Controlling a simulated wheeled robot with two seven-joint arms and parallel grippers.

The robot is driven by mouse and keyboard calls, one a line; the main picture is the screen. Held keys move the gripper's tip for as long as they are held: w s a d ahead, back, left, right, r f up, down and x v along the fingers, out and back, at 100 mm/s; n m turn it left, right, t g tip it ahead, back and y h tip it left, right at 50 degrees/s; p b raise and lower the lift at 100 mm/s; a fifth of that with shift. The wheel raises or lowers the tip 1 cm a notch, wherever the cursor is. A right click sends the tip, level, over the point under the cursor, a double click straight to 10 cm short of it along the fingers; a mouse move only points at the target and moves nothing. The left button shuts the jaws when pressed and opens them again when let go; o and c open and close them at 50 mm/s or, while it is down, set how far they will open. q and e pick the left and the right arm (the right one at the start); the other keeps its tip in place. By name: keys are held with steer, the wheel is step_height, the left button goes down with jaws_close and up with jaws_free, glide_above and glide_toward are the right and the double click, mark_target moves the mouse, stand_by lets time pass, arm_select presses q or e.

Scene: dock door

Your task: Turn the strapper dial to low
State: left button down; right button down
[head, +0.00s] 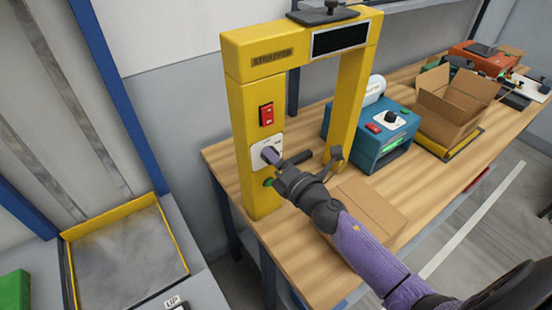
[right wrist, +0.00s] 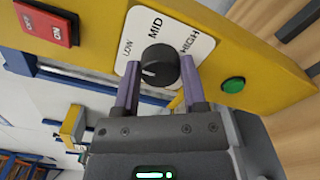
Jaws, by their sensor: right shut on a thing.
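The yellow strapper frame (head: 243,110) stands upright at the near left end of the wooden bench. Its black dial (right wrist: 160,66) sits on a white plate (right wrist: 203,38) marked LOW, MID and HIGH. My right gripper (right wrist: 157,88) has its two purple fingers on either side of the dial, shut on it. A small pale mark shows on the dial's lower left edge; I cannot tell for certain which label it indicates. In the head view my right gripper (head: 271,156) covers the dial at the strapper's left post. My left gripper is not in view.
A red switch (head: 266,114) is above the dial and a green button (right wrist: 233,84) below it. A closed carton (head: 372,205) lies beside my right arm. A blue machine (head: 362,150) and an open carton (head: 455,98) stand farther along the bench (head: 304,280).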

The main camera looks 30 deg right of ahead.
steer(key=shift+f, duration=0.1)
steer(key=shift+c, duration=0.7)
jaws_free()
steer(key=shift+s, duration=0.15)
steer(key=s+d+b, duration=0.1)
steer(key=s, duration=0.8)
steer(key=shift+s+d, duration=0.2)
steer(key=shift+s, duration=0.1)
